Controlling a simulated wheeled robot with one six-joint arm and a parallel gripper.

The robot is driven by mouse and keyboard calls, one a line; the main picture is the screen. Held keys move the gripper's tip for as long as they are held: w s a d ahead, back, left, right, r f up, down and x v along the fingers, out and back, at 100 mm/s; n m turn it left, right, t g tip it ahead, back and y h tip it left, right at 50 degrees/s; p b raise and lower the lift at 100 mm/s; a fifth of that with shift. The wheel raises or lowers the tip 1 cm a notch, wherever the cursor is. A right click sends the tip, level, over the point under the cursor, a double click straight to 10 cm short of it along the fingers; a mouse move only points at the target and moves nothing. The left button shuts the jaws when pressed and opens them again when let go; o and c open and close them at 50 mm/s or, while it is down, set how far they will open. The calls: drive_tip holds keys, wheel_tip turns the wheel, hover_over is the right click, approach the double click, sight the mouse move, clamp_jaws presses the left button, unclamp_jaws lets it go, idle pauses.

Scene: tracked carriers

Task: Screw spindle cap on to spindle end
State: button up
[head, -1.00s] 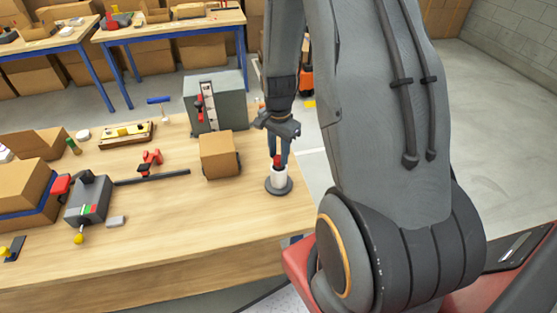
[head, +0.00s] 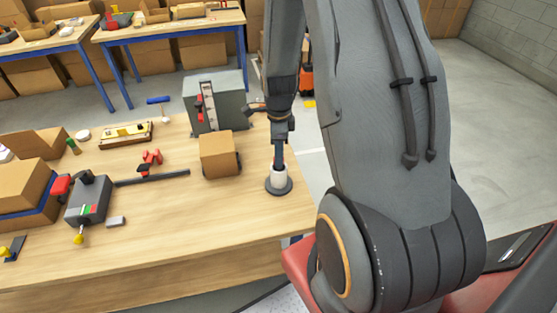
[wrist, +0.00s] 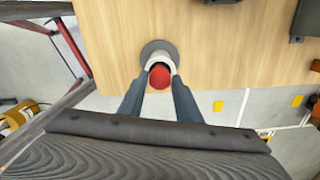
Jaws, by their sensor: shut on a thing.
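The spindle end is a white upright cylinder (head: 278,177) on a round dark grey base (head: 280,188) near the right edge of the wooden table. My gripper (head: 279,166) points down over it. In the wrist view a red round cap (wrist: 160,76) sits between the fingertips of my gripper (wrist: 159,81), which are shut on it. The white cylinder (wrist: 159,60) shows just behind the cap, above the grey base (wrist: 157,46). In the head view the fingers hide the cap. I cannot tell how far the cap is seated on the cylinder.
A cardboard box (head: 219,155) stands left of the spindle, with a grey cabinet (head: 215,102) behind it. A dark bar (head: 152,178) with a red clamp and a grey device (head: 89,200) lie further left. The table front (head: 220,230) is clear.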

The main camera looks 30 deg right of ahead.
drive_tip(key=shift+m, duration=0.7)
drive_tip(key=m, duration=0.4)
drive_tip(key=shift+m, duration=0.4)
drive_tip(key=m, duration=0.5)
drive_tip(key=o, duration=0.9)
drive_tip(key=shift+a, duration=0.1)
drive_tip(key=shift+c, duration=0.2)
